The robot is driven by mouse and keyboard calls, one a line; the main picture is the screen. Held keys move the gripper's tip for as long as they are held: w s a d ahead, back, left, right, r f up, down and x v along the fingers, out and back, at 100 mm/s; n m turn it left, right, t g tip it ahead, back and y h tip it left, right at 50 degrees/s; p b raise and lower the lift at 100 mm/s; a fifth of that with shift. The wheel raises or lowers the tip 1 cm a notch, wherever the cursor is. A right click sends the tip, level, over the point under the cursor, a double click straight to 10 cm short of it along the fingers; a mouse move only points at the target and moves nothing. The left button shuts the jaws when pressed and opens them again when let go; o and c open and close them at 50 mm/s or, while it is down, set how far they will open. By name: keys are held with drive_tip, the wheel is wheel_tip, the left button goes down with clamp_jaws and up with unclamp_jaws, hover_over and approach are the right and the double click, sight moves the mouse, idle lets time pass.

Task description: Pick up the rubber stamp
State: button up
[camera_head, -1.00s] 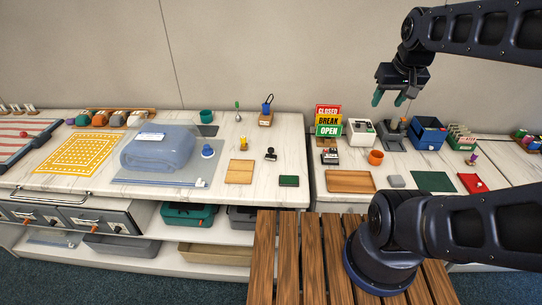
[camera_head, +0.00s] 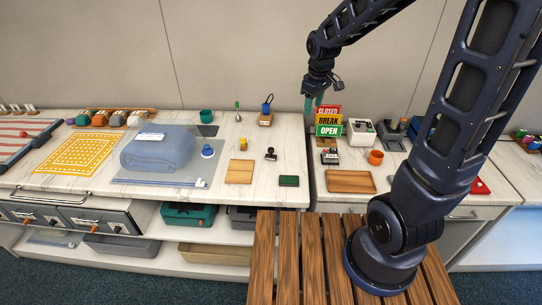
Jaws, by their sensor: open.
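A small rubber stamp (camera_head: 270,154) with a dark handle stands upright on the white marbled counter, right of a light wooden block. A flat dark green pad (camera_head: 289,181) lies in front of it. My gripper (camera_head: 313,106) is open and empty, with green fingertips pointing down. It is in the air to the right of the stamp and above it in the picture, beside the CLOSED/BREAK/OPEN sign (camera_head: 328,120). The stamp is fully in view.
A wooden block (camera_head: 239,171) and a small yellow item (camera_head: 244,143) are left of the stamp. A wooden holder (camera_head: 265,119) stands behind it. An orange cup (camera_head: 375,157) and a wooden tray (camera_head: 352,181) are on the right counter.

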sight(271, 148)
drive_tip(key=a+f+n, duration=0.2)
drive_tip(key=a+f, duration=0.2)
drive_tip(key=a+f+n+g, duration=0.1)
drive_tip(key=a+f, duration=0.4)
drive_tip(key=w+a+f+n, duration=0.1)
drive_tip(key=a+f+n, duration=0.1)
drive_tip(key=a+f, duration=0.2)
drive_tip(key=shift+w+a+f+n+g, duration=0.1)
drive_tip(key=shift+a+f+n+g, duration=0.15)
drive_tip(key=shift+a, duration=0.3)
wheel_tip(271, 148, down, 5)
drive_tip(key=shift+f, duration=0.15)
drive_tip(key=shift+w+a+f, duration=0.1)
drive_tip(key=shift+w+f, duration=0.05)
drive_tip(key=shift+f, duration=0.75)
drive_tip(key=shift+w+a+f, duration=0.1)
drive_tip(key=shift+w+f, duration=0.05)
drive_tip(key=shift+f, duration=0.75)
drive_tip(key=shift+w+f, duration=0.15)
drive_tip(key=shift+f, duration=0.75)
drive_tip(key=shift+c, duration=0.4)
drive_tip(key=c, duration=1)
